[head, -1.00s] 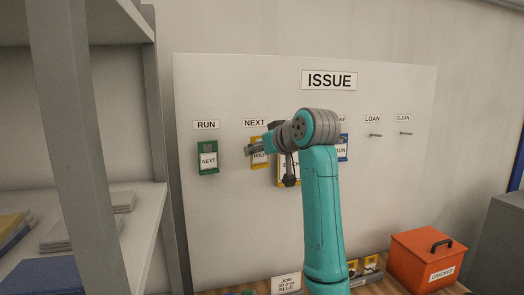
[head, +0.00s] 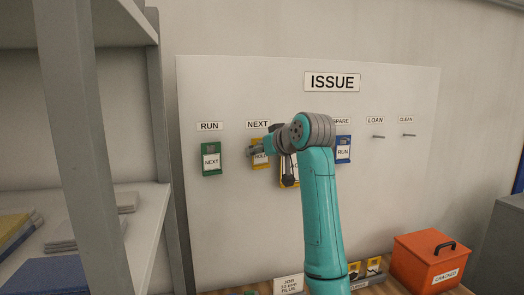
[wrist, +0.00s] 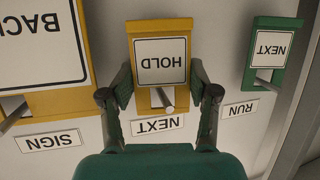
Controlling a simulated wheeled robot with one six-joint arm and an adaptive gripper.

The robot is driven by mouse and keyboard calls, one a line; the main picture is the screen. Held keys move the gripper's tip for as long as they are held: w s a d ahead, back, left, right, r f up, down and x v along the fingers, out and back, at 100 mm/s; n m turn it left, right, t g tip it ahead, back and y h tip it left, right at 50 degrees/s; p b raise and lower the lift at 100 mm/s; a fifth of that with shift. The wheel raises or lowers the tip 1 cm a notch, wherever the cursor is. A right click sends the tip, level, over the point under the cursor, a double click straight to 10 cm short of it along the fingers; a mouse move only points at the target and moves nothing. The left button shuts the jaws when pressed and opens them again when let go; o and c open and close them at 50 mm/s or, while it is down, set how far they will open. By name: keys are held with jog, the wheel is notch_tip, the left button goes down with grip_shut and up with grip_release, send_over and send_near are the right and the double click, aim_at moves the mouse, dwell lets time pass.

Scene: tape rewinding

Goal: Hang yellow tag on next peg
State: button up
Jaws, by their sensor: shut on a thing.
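The yellow tag marked HOLD (head: 261,162) is at the peg under the NEXT label (head: 258,125) on the white board. In the wrist view, the HOLD tag (wrist: 163,57) is upside down between the fingers of my gripper (wrist: 160,92), one at each side edge. My gripper is shut on it. The grey NEXT peg (wrist: 166,98) shows in the slot of the tag and appears to pass through it. In the head view, my gripper (head: 255,151) is in front of the tag's upper part and hides some of it.
A green tag (head: 211,159) hangs under RUN. A yellow BACK tag (wrist: 45,50) hangs under SIGN, close beside the gripper. A blue tag (head: 343,150) hangs under SPARE. The LOAN peg (head: 378,137) and CLEAN peg (head: 408,135) are bare. An orange box (head: 431,260) stands below right.

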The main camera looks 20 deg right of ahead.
jog(key=shift+w+a+f, duration=0.15)
jog(key=shift+a+f, duration=0.05)
jog(key=shift+f, duration=0.15)
jog(key=o, duration=1.2)
jog(key=shift+w+a, duration=0.1)
jog(key=shift+r, duration=0.1)
